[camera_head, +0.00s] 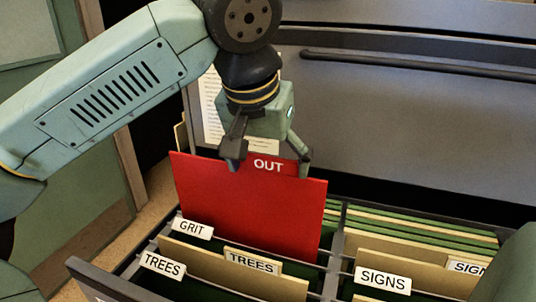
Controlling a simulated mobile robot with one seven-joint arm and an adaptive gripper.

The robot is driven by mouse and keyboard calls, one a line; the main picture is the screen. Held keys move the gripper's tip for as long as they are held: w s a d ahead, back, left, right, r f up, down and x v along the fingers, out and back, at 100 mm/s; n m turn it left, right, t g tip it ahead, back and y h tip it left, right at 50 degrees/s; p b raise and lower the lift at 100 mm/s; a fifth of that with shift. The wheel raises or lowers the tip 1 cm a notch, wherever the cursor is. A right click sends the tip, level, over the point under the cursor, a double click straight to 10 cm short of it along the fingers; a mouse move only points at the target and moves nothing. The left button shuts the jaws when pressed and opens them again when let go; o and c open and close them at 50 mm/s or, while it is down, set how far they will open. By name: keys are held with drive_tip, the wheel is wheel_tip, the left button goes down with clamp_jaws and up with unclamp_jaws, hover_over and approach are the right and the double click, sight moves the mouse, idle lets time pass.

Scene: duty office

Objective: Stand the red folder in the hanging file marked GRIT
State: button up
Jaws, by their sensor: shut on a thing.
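The red folder (245,212) is upright, with a white OUT label at its top edge. My gripper (268,165) is shut on the folder's top edge and holds it over the left row of the open drawer. The white GRIT tab (192,229) stands in front of the folder's lower left corner and overlaps it. The folder's lower edge reaches down among the files just behind this tab. I cannot tell whether it is inside the GRIT file or how deep it sits.
Two TREES tabs (162,264) stand nearer in the left row. A divider (334,262) separates it from the right row with SIGNS tabs (383,281) and several green and tan files. The grey cabinet front (420,115) rises behind. A printed sheet (211,112) shows behind my gripper.

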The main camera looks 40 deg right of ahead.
sight(268, 191)
drive_tip(key=shift+f+b, duration=3.9)
drive_tip(key=shift+f, duration=2.4)
drive_tip(key=o, duration=1.4)
drive_tip(key=shift+r+p, duration=3.05)
drive_tip(key=shift+r, duration=0.4)
